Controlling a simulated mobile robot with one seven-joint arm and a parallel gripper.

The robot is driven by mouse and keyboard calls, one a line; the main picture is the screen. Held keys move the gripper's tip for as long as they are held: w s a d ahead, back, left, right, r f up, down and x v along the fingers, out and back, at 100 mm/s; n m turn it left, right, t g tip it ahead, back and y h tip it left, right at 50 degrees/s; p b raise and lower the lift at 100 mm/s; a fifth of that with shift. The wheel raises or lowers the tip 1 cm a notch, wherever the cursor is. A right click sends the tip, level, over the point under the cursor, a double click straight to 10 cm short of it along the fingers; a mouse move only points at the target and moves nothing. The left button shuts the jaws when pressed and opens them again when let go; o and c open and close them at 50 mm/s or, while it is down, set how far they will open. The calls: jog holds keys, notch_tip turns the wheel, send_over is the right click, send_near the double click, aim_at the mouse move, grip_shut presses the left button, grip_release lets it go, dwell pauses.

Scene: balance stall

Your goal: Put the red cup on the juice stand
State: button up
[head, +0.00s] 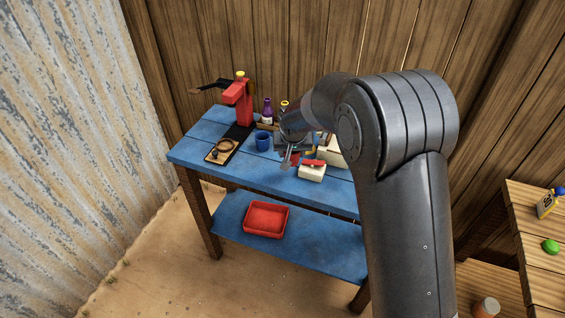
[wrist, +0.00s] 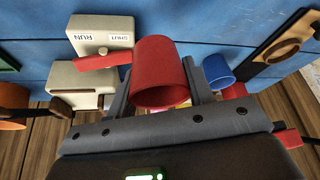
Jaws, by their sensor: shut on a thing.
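The red cup (wrist: 160,68) is between the two fingers of my gripper (wrist: 158,85) in the wrist view, and the gripper is shut on it. In the head view my gripper (head: 289,158) is over the blue table, left of the cream box; the cup is mostly hidden there. A red press (head: 240,100) with a dark lever stands at the table's left, on a black base. In front of it is a wooden plate with a ring (head: 222,151), also in the wrist view (wrist: 284,48). I cannot tell for certain which part is the juice stand.
A blue cup (head: 263,141) stands between the press and my gripper; it also shows in the wrist view (wrist: 218,71). A cream box with a red lever (head: 312,171) is right of my gripper. A purple bottle (head: 267,110) stands behind. A red tray (head: 267,219) lies on the lower shelf.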

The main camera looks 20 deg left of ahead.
aim_at(281, 172)
jog(key=a+f, duration=0.2)
jog(key=a, duration=0.1)
jog(key=shift+s+a, duration=0.1)
jog(key=shift+a, duration=0.1)
jog(key=shift+f, duration=2)
jog(key=o, duration=1)
jog(key=shift+f, duration=0.15)
jog(key=shift+c, duration=0.2)
jog(key=shift+s+r, duration=0.15)
jog(key=shift+r, duration=0.45)
jog(key=v, duration=1.1)
jog(key=shift+d, duration=0.15)
